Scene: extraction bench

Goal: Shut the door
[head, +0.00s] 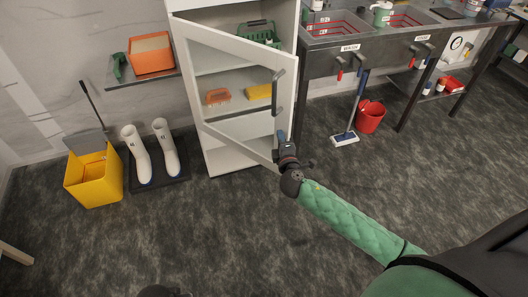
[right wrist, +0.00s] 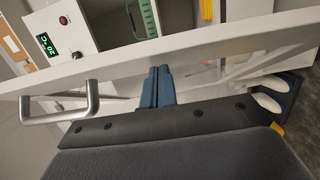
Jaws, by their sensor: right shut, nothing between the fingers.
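The white-framed glass door (head: 232,44) of a tall white cabinet (head: 233,8) stands partly open, swung out toward me, hinged on its left side. Its grey bar handle (head: 277,92) is on the free right edge; the handle also shows at left in the right wrist view (right wrist: 72,118). My right gripper (head: 282,137) is shut and empty at the lower free edge of the door, below the handle. In the right wrist view its blue fingers (right wrist: 156,88) are close together at the white door frame (right wrist: 205,44); I cannot tell whether they touch it.
Inside the cabinet sit an orange item (head: 218,96), a yellow item (head: 258,92) and a green rack (head: 260,32). White boots (head: 139,155) and a yellow bin (head: 90,190) stand left. A red bucket (head: 370,117) and a brush (head: 346,138) stand right. The floor in front is clear.

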